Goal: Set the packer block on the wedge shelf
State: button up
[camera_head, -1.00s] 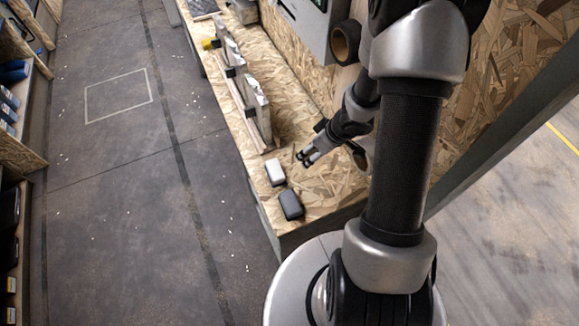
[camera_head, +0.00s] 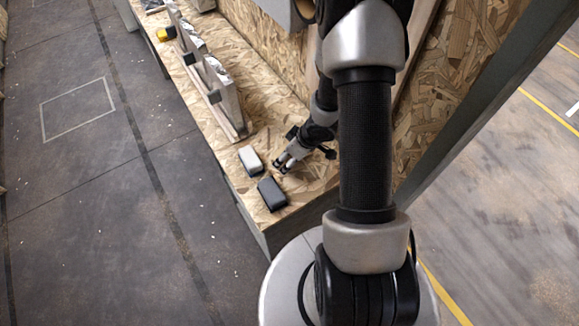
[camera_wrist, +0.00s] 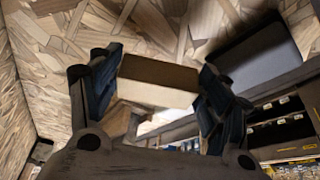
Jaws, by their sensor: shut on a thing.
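A tan, pale-sided block (camera_wrist: 158,82), which I take for the packer block, sits between the two dark fingers of my gripper (camera_wrist: 155,90) in the wrist view. The fingers are shut on its two ends. In the head view my gripper (camera_head: 281,165) is low over the near end of the chipboard bench, beside a white block and a dark block. The held block cannot be made out clearly there. I cannot tell which surface is the wedge shelf.
Upright panels (camera_head: 228,98) stand along the bench further back. A chipboard wall (camera_head: 262,55) rises behind. The floor (camera_head: 120,190) at left is clear.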

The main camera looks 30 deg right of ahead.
notch_tip(320, 180, down, 4)
jog(key=b, duration=0.3)
jog(key=shift+f, duration=0.2)
jog(key=shift+r, duration=0.1)
jog(key=o, duration=0.8)
